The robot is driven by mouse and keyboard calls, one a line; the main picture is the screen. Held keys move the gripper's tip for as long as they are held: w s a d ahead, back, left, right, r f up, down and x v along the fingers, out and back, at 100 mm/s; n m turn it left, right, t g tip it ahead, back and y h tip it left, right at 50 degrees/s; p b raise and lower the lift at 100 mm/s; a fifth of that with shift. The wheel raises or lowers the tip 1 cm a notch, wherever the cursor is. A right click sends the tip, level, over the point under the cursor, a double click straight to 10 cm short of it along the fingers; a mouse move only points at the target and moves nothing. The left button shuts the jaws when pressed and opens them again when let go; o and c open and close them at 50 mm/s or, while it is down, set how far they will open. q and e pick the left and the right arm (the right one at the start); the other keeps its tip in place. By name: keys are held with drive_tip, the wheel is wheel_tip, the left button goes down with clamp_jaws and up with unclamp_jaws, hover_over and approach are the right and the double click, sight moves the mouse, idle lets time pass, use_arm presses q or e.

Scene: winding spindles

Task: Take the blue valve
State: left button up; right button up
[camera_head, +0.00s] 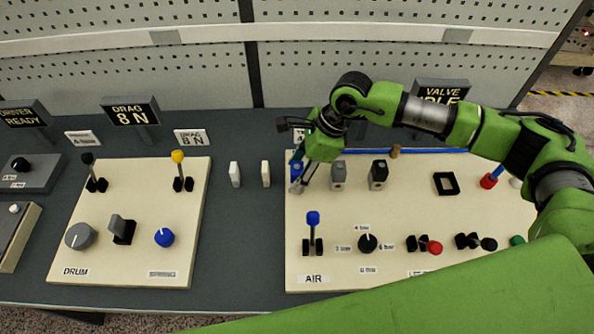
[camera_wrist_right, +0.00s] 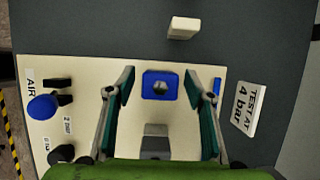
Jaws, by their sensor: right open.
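The blue valve (camera_head: 297,167) is a small blue block with a grey top at the upper left of the right-hand cream panel. My right gripper (camera_head: 299,184) is over it and partly hides it in the head view. In the right wrist view the blue valve (camera_wrist_right: 150,77) lies between the two spread fingers of my right gripper (camera_wrist_right: 160,82), with a visible gap on each side. The gripper is open and holds nothing. My left gripper is not in view.
A grey valve (camera_head: 338,176) and a black valve (camera_head: 378,175) stand to the right in the same row. A blue-knobbed lever (camera_head: 313,219) stands in front, above the AIR label. Two white blocks (camera_head: 235,174) are to the left. A TEST AT 4 bar sign (camera_wrist_right: 248,107) stands close behind.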

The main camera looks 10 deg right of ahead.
drive_tip(key=c, duration=1.3)
